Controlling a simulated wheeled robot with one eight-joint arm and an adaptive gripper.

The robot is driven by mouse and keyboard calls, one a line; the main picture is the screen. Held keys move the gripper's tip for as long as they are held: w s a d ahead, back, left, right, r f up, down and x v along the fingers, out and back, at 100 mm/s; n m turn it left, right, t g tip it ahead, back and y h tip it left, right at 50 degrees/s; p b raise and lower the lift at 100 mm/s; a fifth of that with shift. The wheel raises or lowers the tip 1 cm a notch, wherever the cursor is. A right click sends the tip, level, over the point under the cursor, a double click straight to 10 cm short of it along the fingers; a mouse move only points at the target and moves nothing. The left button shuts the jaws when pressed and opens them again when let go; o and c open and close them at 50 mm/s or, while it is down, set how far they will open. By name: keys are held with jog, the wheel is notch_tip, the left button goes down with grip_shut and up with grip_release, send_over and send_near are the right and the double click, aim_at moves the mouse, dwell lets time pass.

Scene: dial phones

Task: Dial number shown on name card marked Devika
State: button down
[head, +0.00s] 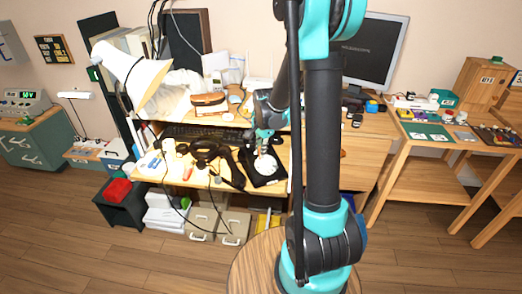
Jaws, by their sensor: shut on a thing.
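A black phone (250,178) with a round white dial (265,165) lies on the wooden desk, right of its middle. My gripper (263,148) is right above the dial, pointing down. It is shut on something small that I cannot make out. I cannot tell whether it touches the dial. White and green cards (420,132) lie on the small wooden table at the right. Their writing is too small to read, so I cannot tell which name card is marked Devika.
Black coiled gear and cables (207,150) lie on the desk left of the phone. A keyboard (205,132), a white lamp (138,72) and a monitor (375,50) stand farther back or aside. My arm hides part of the desk. The floor (80,235) in front is open.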

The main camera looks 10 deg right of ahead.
jog(key=shift+w+f, duration=0.15)
jog(key=shift+f, duration=0.25)
dwell(0.5)
jog(key=shift+w+d+r, duration=0.1)
jog(key=shift+w+d, duration=0.25)
jog(key=shift+d, duration=0.15)
dwell(0.4)
jog(key=shift+w+d, duration=0.15)
jog(key=shift+d, duration=0.45)
